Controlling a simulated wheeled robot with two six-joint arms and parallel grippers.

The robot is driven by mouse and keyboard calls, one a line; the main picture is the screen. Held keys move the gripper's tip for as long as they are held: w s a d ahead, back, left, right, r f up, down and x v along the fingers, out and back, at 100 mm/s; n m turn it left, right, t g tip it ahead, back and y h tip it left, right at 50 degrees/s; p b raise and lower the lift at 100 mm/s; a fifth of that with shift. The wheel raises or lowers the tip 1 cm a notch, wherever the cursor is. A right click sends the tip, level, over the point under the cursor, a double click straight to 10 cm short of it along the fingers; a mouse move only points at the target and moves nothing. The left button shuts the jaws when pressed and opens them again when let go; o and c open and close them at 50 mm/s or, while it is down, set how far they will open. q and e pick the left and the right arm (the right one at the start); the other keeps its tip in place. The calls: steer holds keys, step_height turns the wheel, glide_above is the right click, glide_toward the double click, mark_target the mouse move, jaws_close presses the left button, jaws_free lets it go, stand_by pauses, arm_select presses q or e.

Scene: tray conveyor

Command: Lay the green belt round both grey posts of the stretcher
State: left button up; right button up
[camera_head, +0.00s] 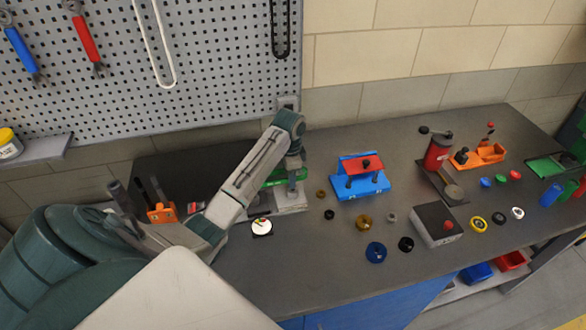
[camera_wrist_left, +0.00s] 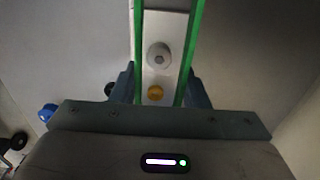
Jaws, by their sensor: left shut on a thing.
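The green belt (camera_head: 272,182) is held by my left gripper (camera_head: 292,184) just above the stretcher (camera_head: 290,207), a pale grey base at the left-centre of the bench. In the left wrist view two strands of the belt (camera_wrist_left: 139,45) run away from the fingers, one on each side of a round grey post (camera_wrist_left: 159,56) on the pale base. My left gripper (camera_wrist_left: 160,92) is shut on the belt. The other post cannot be made out, so I cannot tell whether the belt goes round it. My right gripper is not in view.
A white-faced dial (camera_head: 261,227) lies left of the stretcher. A blue stand with a red top (camera_head: 365,165) is to its right.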

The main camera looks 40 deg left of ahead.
arm_select(q)
steer(key=shift+s+f+b, duration=0.1)
steer(key=shift+f+b, duration=0.2)
steer(key=shift+f, duration=0.45)
steer(key=shift+f+b, duration=0.6)
steer(key=shift+f, duration=1.5)
